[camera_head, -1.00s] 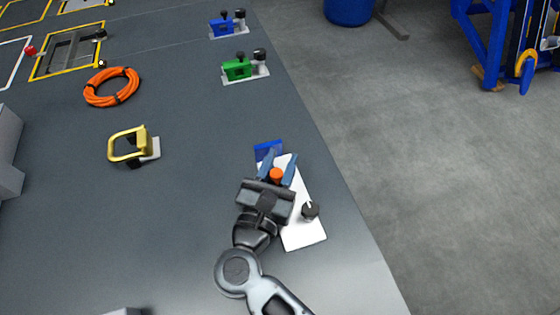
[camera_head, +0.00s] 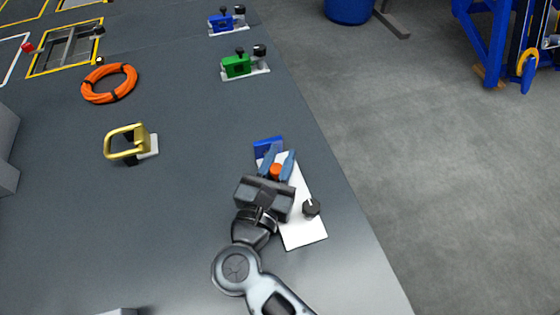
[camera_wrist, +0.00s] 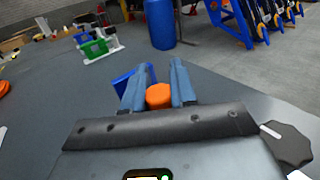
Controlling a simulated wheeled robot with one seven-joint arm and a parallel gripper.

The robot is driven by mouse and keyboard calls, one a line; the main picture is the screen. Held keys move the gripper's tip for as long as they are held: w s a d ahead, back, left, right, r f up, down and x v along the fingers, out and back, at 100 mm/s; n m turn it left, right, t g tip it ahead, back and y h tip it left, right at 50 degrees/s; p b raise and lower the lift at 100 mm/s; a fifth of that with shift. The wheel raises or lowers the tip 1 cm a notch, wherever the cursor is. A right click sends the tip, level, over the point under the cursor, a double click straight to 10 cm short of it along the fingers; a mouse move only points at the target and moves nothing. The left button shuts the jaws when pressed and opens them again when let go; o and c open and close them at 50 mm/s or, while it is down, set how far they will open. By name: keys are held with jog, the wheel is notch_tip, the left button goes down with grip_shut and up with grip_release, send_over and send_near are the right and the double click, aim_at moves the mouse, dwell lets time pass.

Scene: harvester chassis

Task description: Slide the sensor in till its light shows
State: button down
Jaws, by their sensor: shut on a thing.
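The sensor appears as an orange rounded piece (camera_head: 275,170) between the blue fingers of my gripper (camera_head: 279,153). My gripper is shut on it, over a white plate (camera_head: 305,232) near the table's right edge. A blue block (camera_head: 266,145) stands at the plate's far end, just beyond the fingertips. In the wrist view the orange sensor (camera_wrist: 158,96) shows between the fingers (camera_wrist: 157,72), with the blue block (camera_wrist: 124,82) partly hidden behind the left finger. The sensor's lower part and its contact with the block are hidden. I see no lit lamp on the sensor.
A black knob (camera_head: 311,208) stands on the plate right of my gripper. Green (camera_head: 237,66) and blue (camera_head: 222,23) fixtures stand farther back. An orange cable coil (camera_head: 109,83) and yellow handle (camera_head: 127,142) lie left. The table between is clear.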

jog(key=c, duration=0.9)
grip_release()
jog(key=shift+w+r, duration=0.1)
jog(key=shift+r, duration=0.35)
jog(key=shift+f, duration=0.15)
jog(key=shift+s+f, duration=0.1)
jog(key=shift+s, duration=0.15)
jog(key=v, duration=0.7)
jog(key=shift+s+a+b, duration=0.1)
jog(key=shift+s+b, duration=0.1)
jog(key=shift+b, duration=0.15)
